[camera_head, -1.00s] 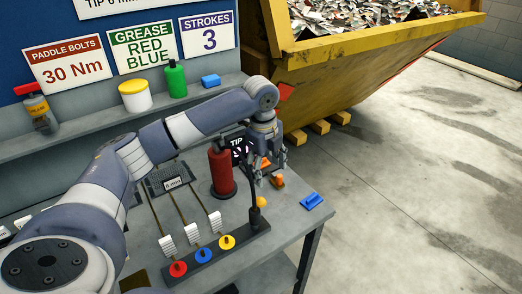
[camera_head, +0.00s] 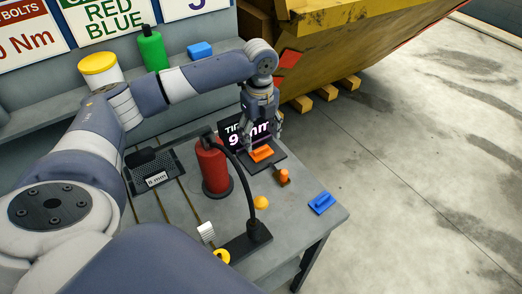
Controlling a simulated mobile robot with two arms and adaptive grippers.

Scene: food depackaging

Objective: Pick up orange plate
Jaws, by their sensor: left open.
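The orange plate (camera_head: 262,154) lies on a dark square pad near the table's back edge, with a raised orange part on top. My left gripper (camera_head: 263,138) points down at it, with its open fingers at or just above the plate. I cannot tell whether they touch it. The gripper partly hides the black sign with pink and white lettering behind. My right gripper is not in view.
A red cylinder (camera_head: 213,168) and a black curved stem (camera_head: 247,190) stand left of the plate. A small orange piece (camera_head: 284,176), a yellow-orange ball (camera_head: 261,202) and a blue plate (camera_head: 321,203) are nearer. The table's right edge (camera_head: 335,225) is close; a yellow skip (camera_head: 345,55) stands behind.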

